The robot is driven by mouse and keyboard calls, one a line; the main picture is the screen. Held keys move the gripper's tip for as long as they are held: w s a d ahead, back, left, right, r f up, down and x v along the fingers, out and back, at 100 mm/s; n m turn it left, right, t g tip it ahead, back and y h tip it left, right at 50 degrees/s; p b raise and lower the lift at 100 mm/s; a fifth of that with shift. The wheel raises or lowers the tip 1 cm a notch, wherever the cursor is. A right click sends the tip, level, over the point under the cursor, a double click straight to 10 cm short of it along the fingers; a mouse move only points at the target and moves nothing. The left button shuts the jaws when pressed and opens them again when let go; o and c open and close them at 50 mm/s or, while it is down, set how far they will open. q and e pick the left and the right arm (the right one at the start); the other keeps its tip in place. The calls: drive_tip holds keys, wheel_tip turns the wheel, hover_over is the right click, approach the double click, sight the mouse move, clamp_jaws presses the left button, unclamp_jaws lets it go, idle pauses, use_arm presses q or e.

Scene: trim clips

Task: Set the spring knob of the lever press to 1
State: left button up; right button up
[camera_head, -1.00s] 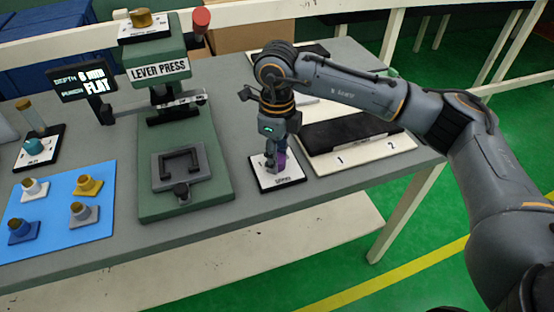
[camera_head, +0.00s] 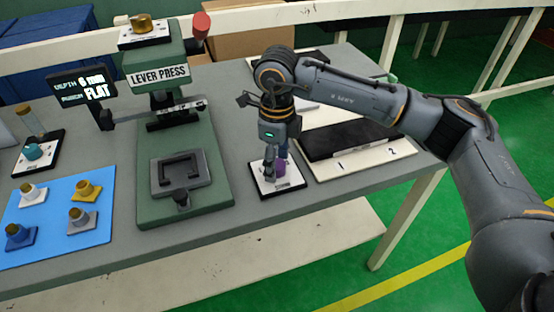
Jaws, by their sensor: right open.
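The purple spring knob (camera_head: 280,168) sits on a small white plate with a black base (camera_head: 291,186), to the right of the green lever press (camera_head: 216,190). My right gripper (camera_head: 274,174) points down at the knob and is open. One finger shows in front of the knob at its left, and the gripper partly hides the knob and the plate. I cannot tell whether a finger touches the knob. The knob's setting cannot be read. My left gripper is not in view.
A display (camera_head: 83,87) reads depth 6 mm and punch flat. A blue mat (camera_head: 60,222) holds several small punches. A teal knob (camera_head: 33,152) stands on a plate at left. A two-place board (camera_head: 375,158) with a dark block lies right of the gripper.

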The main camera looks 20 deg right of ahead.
wheel_tip(320, 180, up, 12)
idle(0.6)
